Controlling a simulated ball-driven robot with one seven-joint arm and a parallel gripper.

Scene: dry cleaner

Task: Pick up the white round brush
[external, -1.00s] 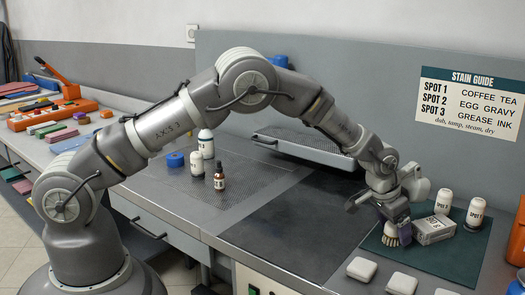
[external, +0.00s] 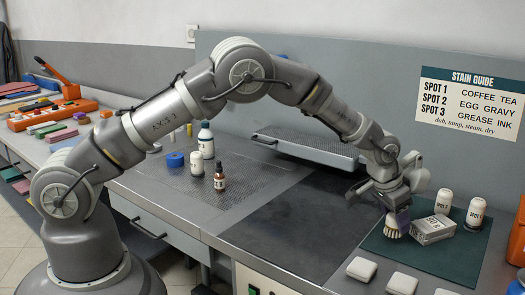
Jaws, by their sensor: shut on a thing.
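The white round brush (external: 391,231) is at the right of the external view, over the dark green mat (external: 455,258). Its pale bristles point down and its upper part is hidden by the fingers. My gripper (external: 397,217) is shut on the brush from above. The bristles look close to the mat; whether they touch it is hard to tell.
A grey-white labelled box (external: 433,230) lies just right of the brush. White bottles (external: 443,202) stand behind it. White pads (external: 362,269) lie at the front edge. The dark worktop (external: 300,215) between is clear.

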